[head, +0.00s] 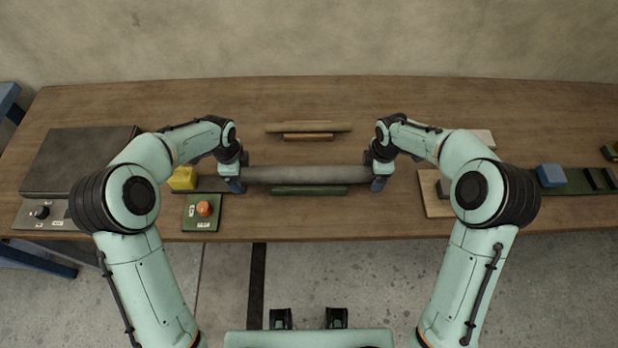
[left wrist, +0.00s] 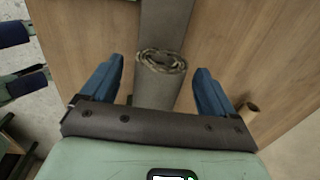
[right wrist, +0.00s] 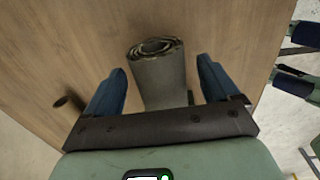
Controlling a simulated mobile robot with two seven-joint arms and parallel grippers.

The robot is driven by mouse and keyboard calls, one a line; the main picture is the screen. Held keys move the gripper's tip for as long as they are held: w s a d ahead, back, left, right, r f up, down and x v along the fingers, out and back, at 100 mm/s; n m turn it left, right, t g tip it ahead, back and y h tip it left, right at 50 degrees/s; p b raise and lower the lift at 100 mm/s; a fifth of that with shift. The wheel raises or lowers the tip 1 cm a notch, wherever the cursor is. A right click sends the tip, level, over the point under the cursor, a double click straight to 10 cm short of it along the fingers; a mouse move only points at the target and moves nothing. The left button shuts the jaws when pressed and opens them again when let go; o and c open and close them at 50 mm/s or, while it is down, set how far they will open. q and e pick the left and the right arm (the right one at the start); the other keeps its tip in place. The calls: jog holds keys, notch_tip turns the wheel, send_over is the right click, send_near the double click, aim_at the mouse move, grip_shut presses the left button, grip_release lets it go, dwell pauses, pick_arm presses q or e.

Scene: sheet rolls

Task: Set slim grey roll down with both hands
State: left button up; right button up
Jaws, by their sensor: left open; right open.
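The slim grey roll (head: 305,174) lies level across the middle of the table, between my two grippers. Its coiled left end (left wrist: 160,62) shows in the left wrist view, and its coiled right end (right wrist: 157,47) in the right wrist view. My left gripper (head: 234,186) is open, with its blue fingers on either side of the roll near that end. My right gripper (head: 379,184) is open in the same way around the right end. A green support (head: 309,190) shows along the roll's front side. Whether the roll rests on it is hidden.
A tan roll (head: 309,127) on a brown support lies behind. A yellow block (head: 183,178) and an orange button on a green box (head: 203,209) are near my left gripper. A blue block (head: 551,175) stands right. A dark plate (head: 75,160) is left. Table between the rolls is clear.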

pick_arm(q)
jog(key=shift+r, duration=0.1)
notch_tip(320, 180, up, 12)
jog(key=shift+s, duration=0.4)
pick_arm(e)
notch_tip(320, 180, up, 12)
jog(key=shift+s, duration=0.4)
pick_arm(q)
jog(key=shift+s+f, duration=0.1)
jog(key=shift+f, duration=0.1)
pick_arm(e)
jog(key=shift+s+f, duration=0.1)
